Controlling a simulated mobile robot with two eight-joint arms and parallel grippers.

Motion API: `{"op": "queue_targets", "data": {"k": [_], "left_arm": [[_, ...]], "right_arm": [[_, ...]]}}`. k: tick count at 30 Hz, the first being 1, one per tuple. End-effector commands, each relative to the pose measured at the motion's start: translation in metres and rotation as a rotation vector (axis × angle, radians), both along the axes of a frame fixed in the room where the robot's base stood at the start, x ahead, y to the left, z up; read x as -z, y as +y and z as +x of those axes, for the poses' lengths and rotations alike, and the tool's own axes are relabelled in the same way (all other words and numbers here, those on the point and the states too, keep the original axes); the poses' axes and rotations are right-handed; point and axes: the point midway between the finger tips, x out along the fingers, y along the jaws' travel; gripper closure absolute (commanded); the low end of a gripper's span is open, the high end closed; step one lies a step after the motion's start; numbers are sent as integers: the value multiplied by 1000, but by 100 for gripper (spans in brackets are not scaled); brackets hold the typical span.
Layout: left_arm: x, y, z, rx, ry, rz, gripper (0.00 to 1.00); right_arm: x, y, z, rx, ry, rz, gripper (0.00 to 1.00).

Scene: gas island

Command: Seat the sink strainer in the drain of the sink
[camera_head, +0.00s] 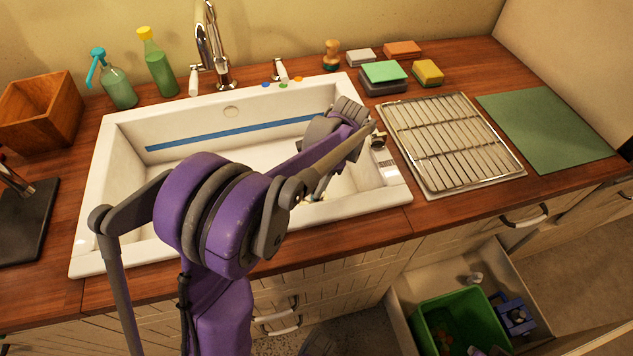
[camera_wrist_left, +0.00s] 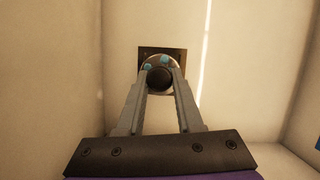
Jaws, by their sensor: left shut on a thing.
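The white sink (camera_head: 110,200) is set into the wooden counter. My left gripper (camera_head: 318,192) reaches down into its right part, largely hidden by my own purple arm in the head view. In the left wrist view, the left gripper (camera_wrist_left: 160,82) is shut on the dark knob of the round sink strainer (camera_wrist_left: 159,76), which has light-blue marks on its rim. A dark brown square patch (camera_wrist_left: 145,52) shows right behind the strainer, at the drain area. The strainer covers the drain opening, and I cannot tell whether it is seated or above it. My right gripper is not in view.
The sink walls stand close around the left gripper. A faucet (camera_head: 210,45) rises behind the sink. A wire rack (camera_head: 450,140) and green mat (camera_head: 545,125) lie to the right. Below, an open drawer holds a green bin (camera_head: 455,325).

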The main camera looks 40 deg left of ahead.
Motion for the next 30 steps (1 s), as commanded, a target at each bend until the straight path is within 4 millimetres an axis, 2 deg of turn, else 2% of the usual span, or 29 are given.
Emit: {"op": "queue_targets", "data": {"k": [3, 9, 30], "left_arm": [[15, 0, 0, 0, 1, 0, 100], [27, 0, 0, 0, 0, 0, 100], [28, 0, 0, -8, 0, 1, 100]], "right_arm": [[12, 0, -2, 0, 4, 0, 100], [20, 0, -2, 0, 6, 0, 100], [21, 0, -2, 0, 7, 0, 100]]}}
